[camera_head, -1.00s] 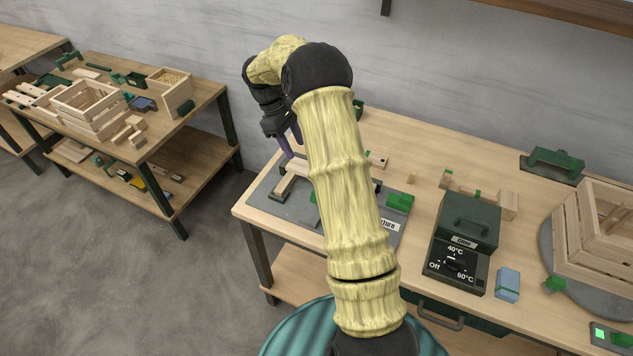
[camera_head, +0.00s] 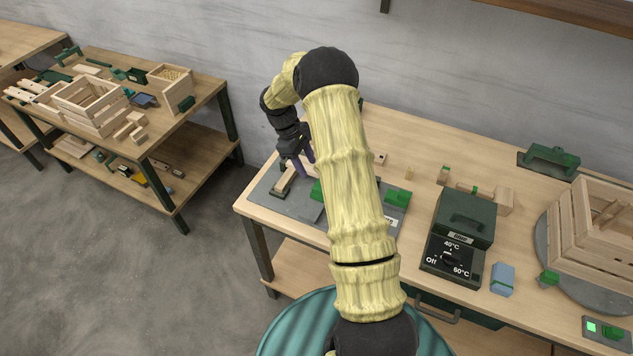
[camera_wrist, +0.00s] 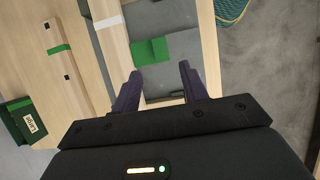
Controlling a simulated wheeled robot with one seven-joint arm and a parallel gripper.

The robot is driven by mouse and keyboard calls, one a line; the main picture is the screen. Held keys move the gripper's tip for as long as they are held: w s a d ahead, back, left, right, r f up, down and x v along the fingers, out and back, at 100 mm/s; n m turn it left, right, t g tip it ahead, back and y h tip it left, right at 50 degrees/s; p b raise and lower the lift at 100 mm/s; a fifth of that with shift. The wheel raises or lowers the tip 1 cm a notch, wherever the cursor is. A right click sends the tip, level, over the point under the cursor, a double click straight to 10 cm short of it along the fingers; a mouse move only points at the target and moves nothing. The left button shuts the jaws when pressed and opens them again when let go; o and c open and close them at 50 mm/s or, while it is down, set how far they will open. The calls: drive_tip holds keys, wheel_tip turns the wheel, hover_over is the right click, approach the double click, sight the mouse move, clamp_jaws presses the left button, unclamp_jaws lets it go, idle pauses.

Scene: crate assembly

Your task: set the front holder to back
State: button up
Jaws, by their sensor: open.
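The grey fixture plate (camera_head: 307,209) lies at the left end of the workbench, with wooden pieces and green blocks on it. One green block (camera_head: 397,197) sits at the plate's right side; another (camera_head: 317,188) shows just left of my arm. I cannot tell which part is the front holder. My gripper (camera_head: 297,167) is over the plate's left part, its purple fingers pointing down. In the wrist view my gripper (camera_wrist: 160,85) is open with nothing clearly held. An L-shaped green block (camera_wrist: 151,50) lies beyond the fingertips. My arm hides part of the plate.
A dark glue heater (camera_head: 455,250) with a dial stands right of the plate, a blue block (camera_head: 502,279) beside it. A slatted crate (camera_head: 570,232) stands on a grey turntable at the right. A second table (camera_head: 192,128) stands at the left.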

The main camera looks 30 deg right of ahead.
drive_tip(key=p+x, duration=0.2)
drive_tip(key=x, duration=0.7)
drive_tip(key=shift+f+p, duration=0.15)
drive_tip(key=shift+p, duration=0.2)
drive_tip(key=shift+c, duration=0.4)
clamp_jaws()
